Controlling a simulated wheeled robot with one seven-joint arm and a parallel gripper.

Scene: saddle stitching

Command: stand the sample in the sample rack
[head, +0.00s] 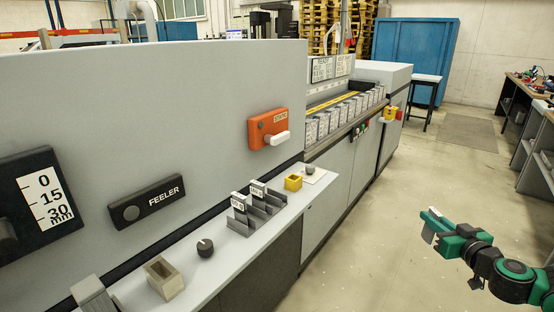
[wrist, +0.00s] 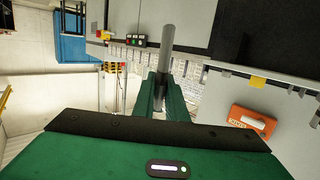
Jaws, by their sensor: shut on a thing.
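My gripper (head: 431,226) is at the right of the head view, over open floor and well away from the shelf. It is shut on a narrow grey piece, likely the sample (wrist: 167,45), which shows almost edge-on beyond the green fingers in the wrist view. In the head view only a small pale part of it (head: 428,238) shows beside the fingers. A grey rack (head: 241,227) with upright dividers, likely the sample rack, stands on the shelf of the machine. Two white labelled plates stand up at it. The gripper does not touch the rack.
An orange box (head: 268,129) with a white handle juts from the panel above. The aisle floor (head: 399,197) is clear; a workbench (head: 529,108) is at far right.

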